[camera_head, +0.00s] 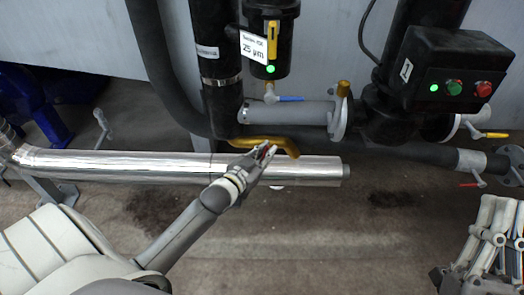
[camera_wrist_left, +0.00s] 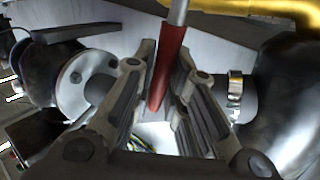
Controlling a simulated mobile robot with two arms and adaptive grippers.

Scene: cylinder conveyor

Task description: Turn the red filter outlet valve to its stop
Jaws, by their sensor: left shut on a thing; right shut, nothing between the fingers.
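The red valve handle (camera_wrist_left: 170,60) shows in the left wrist view as a red lever on a grey metal stem, running down between the fingers. My left gripper (camera_head: 265,152) is shut on it, with a finger on each side. In the head view only a little red shows between the fingertips, in front of the yellow pipe (camera_head: 284,145); the valve body is hidden there. The black filter (camera_head: 272,30) with a "25 µm" label hangs above. My right gripper (camera_head: 500,212) is shut and empty at the lower right, away from the pipes.
A blue-handled valve (camera_head: 288,98) sits under the filter. A shiny silver pipe (camera_head: 110,164) runs behind my left arm. A black control box (camera_head: 450,65) with green and red buttons is at the upper right. Another red lever (camera_head: 470,185) and a yellow lever (camera_head: 495,135) are at the right.

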